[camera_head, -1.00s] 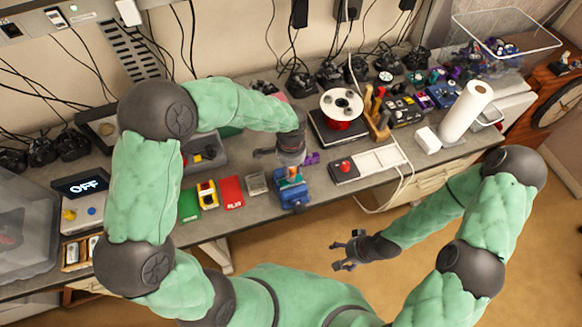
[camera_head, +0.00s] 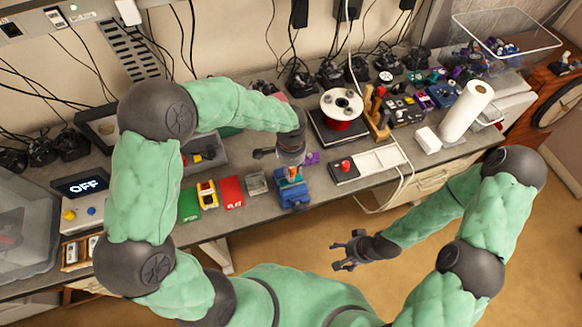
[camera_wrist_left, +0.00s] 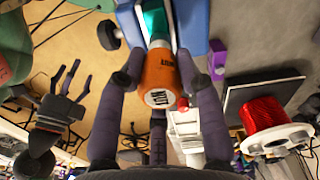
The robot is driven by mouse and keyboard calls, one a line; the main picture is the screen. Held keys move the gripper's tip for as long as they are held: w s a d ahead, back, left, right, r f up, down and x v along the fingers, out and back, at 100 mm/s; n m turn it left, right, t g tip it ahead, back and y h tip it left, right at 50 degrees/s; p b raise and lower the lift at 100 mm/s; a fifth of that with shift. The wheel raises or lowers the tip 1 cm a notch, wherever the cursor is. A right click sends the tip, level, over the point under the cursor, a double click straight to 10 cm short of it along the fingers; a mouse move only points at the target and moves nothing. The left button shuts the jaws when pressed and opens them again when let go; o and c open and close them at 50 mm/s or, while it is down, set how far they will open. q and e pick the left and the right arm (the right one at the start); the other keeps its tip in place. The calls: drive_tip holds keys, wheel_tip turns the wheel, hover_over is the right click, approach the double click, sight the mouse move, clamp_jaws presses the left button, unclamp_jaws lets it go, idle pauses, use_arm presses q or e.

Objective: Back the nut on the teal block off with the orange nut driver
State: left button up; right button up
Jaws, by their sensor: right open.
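The orange nut driver (camera_wrist_left: 157,78), its end marked NUT, is between the fingers of my left gripper (camera_wrist_left: 160,75) in the left wrist view, and they close on its handle. The teal block (camera_wrist_left: 154,22) is just beyond the driver, in the blue vise (camera_wrist_left: 192,20). In the head view, the vise (camera_head: 293,196) stands at the bench's front edge with my left gripper (camera_head: 291,165) right above it. The nut and the driver's tip are hidden. My right gripper (camera_head: 348,253) is open and empty, out in front of the bench.
Left of the vise lie a grey box (camera_head: 257,184), a red box (camera_head: 231,191) and a yellow meter (camera_head: 207,195). A white tray (camera_head: 380,158) and a red-buttoned box (camera_head: 344,170) are to the right. A spool (camera_head: 341,103) stands behind.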

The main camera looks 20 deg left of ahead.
use_arm(q)
clamp_jaws()
drive_tip(key=shift+f+n+b, duration=0.1)
drive_tip(key=shift+n+b, duration=0.5)
drive_tip(key=shift+n, duration=0.2)
drive_tip(key=n+b, duration=0.2)
drive_tip(key=n, duration=0.2)
drive_tip(key=shift+n+b, duration=0.4)
drive_tip(key=n+b, duration=0.1)
drive_tip(key=n, duration=0.2)
drive_tip(key=shift+n+b, duration=0.3)
drive_tip(key=shift+b, duration=0.1)
drive_tip(key=shift+n+b, duration=0.5)
drive_tip(key=shift+n, duration=0.8)
drive_tip(key=o, duration=1.4)
unclamp_jaws()
drive_tip(key=shift+o, duration=0.2)
